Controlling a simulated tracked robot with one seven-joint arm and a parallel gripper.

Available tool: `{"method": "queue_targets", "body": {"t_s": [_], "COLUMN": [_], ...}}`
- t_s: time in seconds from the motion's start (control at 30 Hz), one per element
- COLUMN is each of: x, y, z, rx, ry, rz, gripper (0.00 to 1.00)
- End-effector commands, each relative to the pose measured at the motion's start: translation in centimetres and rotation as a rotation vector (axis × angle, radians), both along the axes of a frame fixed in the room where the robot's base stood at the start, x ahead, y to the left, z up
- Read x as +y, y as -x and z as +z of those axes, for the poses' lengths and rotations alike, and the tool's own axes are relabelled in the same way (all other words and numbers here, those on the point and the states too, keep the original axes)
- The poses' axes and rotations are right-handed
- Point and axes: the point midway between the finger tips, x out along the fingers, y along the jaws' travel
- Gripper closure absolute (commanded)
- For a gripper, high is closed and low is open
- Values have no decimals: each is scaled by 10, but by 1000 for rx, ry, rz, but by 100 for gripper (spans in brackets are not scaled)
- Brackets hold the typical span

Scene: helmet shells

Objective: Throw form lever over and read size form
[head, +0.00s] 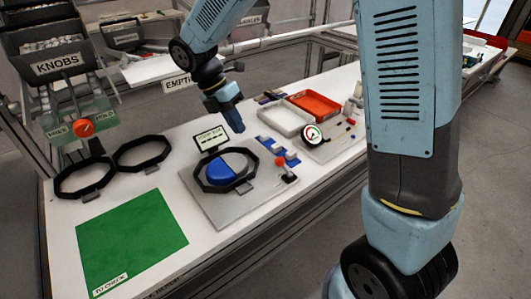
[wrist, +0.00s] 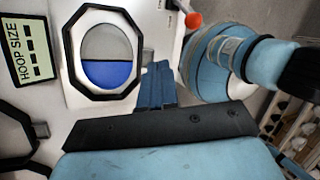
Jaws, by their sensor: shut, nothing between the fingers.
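The form (head: 228,168) is a round disc, half grey and half blue, inside a black octagonal hoop (head: 204,184) on a grey base plate (head: 215,212). It also shows in the wrist view (wrist: 108,75). The form lever has a red knob (head: 280,162) and stands at the plate's right side; the knob shows at the top of the wrist view (wrist: 193,20). A small display (head: 211,138) behind the form reads HOOP SIZE in the wrist view (wrist: 28,55), with dark bars and no legible number. My gripper (head: 238,130) is shut and empty, above and behind the form, apart from the lever.
Two empty black hoops (head: 84,178) lie at the left behind a green TO CHECK mat (head: 130,238). Blue blocks (head: 280,150), a dial gauge (head: 312,135), and white (head: 284,121) and red trays (head: 314,105) are to the right. A KNOBS bin (head: 58,62) stands at the left.

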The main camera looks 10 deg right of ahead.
Motion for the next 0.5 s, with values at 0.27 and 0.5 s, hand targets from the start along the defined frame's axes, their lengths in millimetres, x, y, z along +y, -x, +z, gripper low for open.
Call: {"method": "queue_targets", "body": {"t_s": [0.27, 0.5], "x": [-7, -23], "y": [2, 8], "z": [-17, -54], "rx": [2, 3], "ry": [1, 2], "rz": [-2, -3], "gripper": [100, 100]}}
